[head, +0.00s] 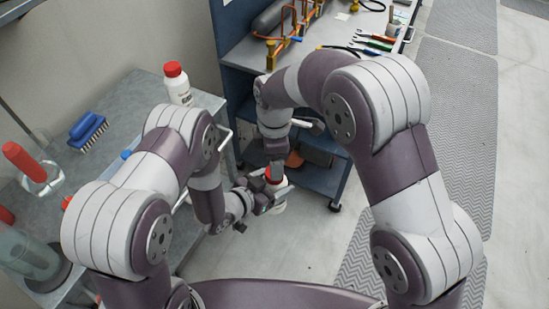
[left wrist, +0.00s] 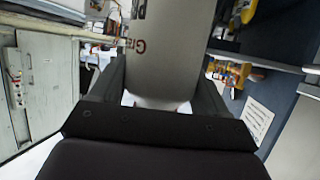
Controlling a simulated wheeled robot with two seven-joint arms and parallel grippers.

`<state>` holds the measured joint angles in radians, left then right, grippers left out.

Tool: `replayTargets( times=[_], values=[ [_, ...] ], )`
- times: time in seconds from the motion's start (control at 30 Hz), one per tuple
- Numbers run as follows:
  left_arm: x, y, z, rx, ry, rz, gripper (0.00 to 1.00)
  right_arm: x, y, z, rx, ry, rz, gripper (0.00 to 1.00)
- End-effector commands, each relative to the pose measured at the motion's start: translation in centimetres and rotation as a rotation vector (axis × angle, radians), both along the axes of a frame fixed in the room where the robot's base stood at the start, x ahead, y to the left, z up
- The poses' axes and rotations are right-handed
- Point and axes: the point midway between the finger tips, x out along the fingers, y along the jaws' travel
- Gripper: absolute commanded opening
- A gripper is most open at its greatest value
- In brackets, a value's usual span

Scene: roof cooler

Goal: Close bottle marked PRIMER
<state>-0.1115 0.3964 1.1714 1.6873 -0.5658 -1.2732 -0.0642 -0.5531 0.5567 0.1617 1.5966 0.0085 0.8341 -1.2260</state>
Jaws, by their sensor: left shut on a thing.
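My left gripper (head: 272,195) is shut on a pale bottle (head: 280,207) and holds it in the air in front of the blue cart. In the left wrist view the bottle (left wrist: 165,50) fills the space between the fingers; part of a reddish-brown marking shows, but I cannot read the whole word. A red cap (head: 275,178) shows at the top of the bottle. My right gripper (head: 275,170) points down from above, right at the cap. Its fingers are too small and hidden to tell whether they grip the cap.
Another white bottle with a red cap (head: 178,85) stands on the grey bench (head: 140,90) at the left. A blue brush (head: 87,130) lies there too. The blue cart (head: 240,80) behind my grippers carries tools and copper-coloured pipework. Grey floor is free below.

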Motion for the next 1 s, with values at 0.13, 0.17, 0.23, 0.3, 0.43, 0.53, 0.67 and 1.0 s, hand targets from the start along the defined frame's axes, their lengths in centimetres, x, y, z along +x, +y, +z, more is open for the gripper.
replayTargets(
  times=[0.13, 0.17, 0.23, 0.3, 0.43, 0.53, 0.67, 1.0],
  values=[
    [0.0, 0.0, 0.0, -0.001, -0.001, 0.000, 0.00, 0.1, 0.1, 1.0, 0.003, -0.002, 0.145, 0.70],
    [0.0, 0.0, 0.0, -0.001, -0.001, 0.000, 0.00, 0.1, 0.1, 1.4, 0.002, -0.001, 0.209, 0.70],
    [0.0, 0.0, 0.0, -0.001, -0.001, 0.000, 0.00, 0.1, 0.1, 2.3, 0.005, -0.003, 0.359, 0.70],
    [0.0, 0.0, 0.0, -0.001, -0.001, 0.000, 0.00, 0.1, 0.0, 2.9, 0.005, -0.001, 0.478, 0.70],
    [0.0, 0.0, 0.0, -0.001, -0.001, 0.000, 0.00, 0.0, 0.0, 3.5, 0.006, 0.000, 0.583, 0.70],
    [0.0, 0.0, 0.0, -0.001, -0.001, 0.000, 0.00, 0.0, 0.0, 3.5, 0.006, 0.000, 0.587, 0.70],
    [0.0, 0.0, 0.0, -0.001, -0.001, 0.000, 0.00, 0.0, 0.0, 3.5, 0.006, 0.000, 0.585, 0.70],
    [0.0, 0.0, 0.0, -0.001, -0.001, 0.000, 0.00, -0.1, 0.0, -0.5, 0.005, 0.004, 0.584, 0.70]
  ],
)
